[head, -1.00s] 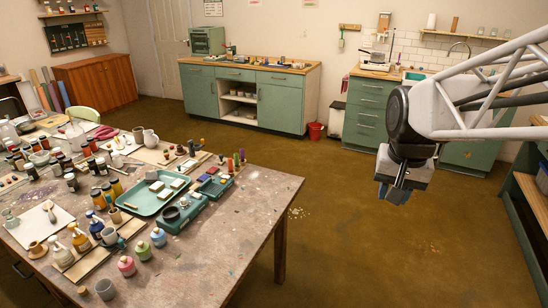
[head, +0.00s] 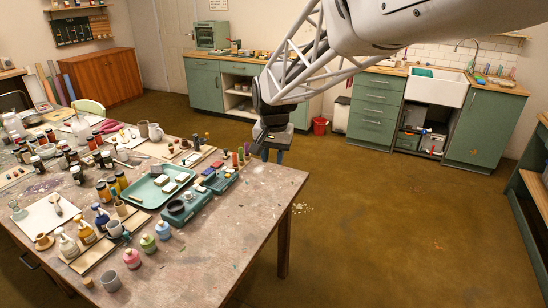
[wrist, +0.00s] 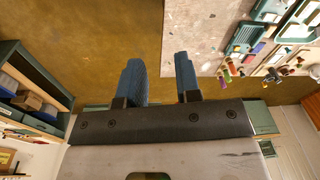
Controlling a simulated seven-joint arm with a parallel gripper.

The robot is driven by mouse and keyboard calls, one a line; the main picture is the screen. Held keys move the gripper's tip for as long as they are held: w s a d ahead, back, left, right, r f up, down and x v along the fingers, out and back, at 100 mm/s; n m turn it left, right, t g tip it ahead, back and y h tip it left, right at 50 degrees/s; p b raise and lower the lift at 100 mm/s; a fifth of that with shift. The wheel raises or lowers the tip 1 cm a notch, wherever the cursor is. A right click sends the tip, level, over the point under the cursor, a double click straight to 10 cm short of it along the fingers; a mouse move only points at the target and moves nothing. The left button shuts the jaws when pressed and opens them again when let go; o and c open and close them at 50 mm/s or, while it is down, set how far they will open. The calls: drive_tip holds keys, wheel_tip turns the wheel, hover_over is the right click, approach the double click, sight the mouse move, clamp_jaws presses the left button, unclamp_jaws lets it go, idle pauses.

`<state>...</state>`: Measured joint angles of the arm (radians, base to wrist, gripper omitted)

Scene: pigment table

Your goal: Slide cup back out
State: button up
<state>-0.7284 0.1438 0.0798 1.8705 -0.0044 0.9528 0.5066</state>
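Another grey cup (head: 114,229) stands by the pump bottles, and a grey-brown cup (head: 144,129) stands at the table's back beside a pale jug (head: 155,133). I cannot tell which cup the task means. My gripper (head: 272,156) is beside the table's far right edge, well away from these cups. In the wrist view my gripper (wrist: 162,82) shows two blue fingers apart with nothing between them.
A teal tray (head: 150,198) and a box of small dishes (head: 184,210) lie mid-table. Pump bottles (head: 86,233) and coloured jars (head: 148,243) crowd the left and front. The table's right part is bare. The floor to the right is clear.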

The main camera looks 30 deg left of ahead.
drive_tip(key=s+a+f, duration=0.2)
drive_tip(key=a+f, duration=0.2)
drive_tip(key=a, duration=0.9)
drive_tip(key=n, duration=0.2)
hover_over(125, 233)
drive_tip(key=shift+g+h, duration=0.3)
drive_tip(key=shift+g, duration=0.1)
wheel_tip(125, 233, down, 19)
drive_tip(key=shift+f, duration=0.1)
drive_tip(key=shift+f, duration=3.8)
clamp_jaws()
